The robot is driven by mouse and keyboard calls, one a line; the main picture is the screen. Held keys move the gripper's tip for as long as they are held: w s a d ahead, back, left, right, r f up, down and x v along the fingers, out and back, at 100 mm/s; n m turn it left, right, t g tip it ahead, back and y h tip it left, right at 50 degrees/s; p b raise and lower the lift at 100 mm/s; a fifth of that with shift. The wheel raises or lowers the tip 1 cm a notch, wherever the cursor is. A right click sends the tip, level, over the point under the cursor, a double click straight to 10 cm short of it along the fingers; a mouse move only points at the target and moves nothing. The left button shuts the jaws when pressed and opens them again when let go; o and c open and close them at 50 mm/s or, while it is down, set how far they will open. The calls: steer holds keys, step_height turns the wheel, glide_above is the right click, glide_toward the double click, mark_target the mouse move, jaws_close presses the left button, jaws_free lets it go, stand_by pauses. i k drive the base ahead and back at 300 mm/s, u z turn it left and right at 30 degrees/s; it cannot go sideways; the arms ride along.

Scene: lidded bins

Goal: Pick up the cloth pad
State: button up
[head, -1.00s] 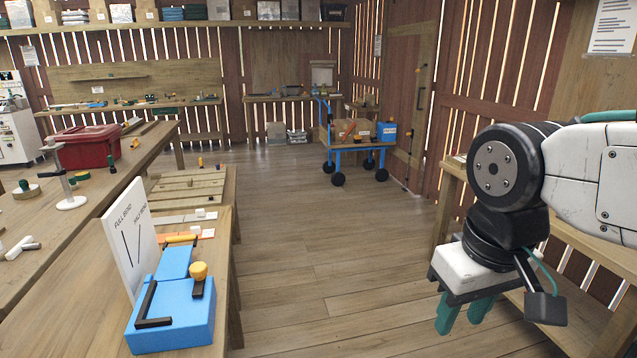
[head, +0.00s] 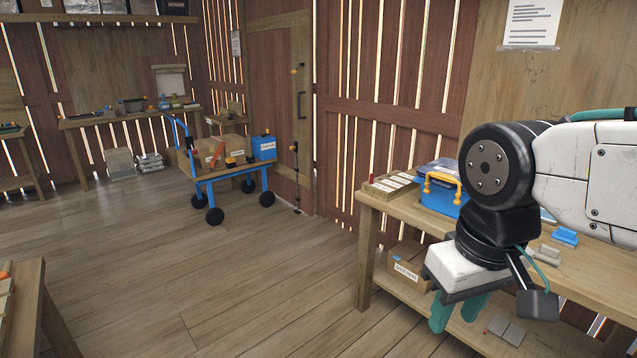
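I cannot pick out the cloth pad for certain. Flat grey pieces (head: 506,330) lie on the lower shelf at the right, and a small blue block-like item (head: 565,237) lies on the bench top; either is too small to identify. My gripper (head: 457,317) hangs at the lower right of the head view, in front of the right workbench. Its two teal fingers point down and stand apart, with nothing visible between them. My arm hides part of the bench top.
The right workbench (head: 380,203) carries a blue box with a yellow handle (head: 437,205) and a tray of white cards (head: 392,186). A cardboard box (head: 408,270) sits on its lower shelf. A blue cart (head: 235,178) stands by the door. The middle floor is clear.

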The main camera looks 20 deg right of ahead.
mark_target(565, 237)
steer(key=z, duration=0.95)
steer(key=i, duration=1.85)
steer(key=z, duration=0.85)
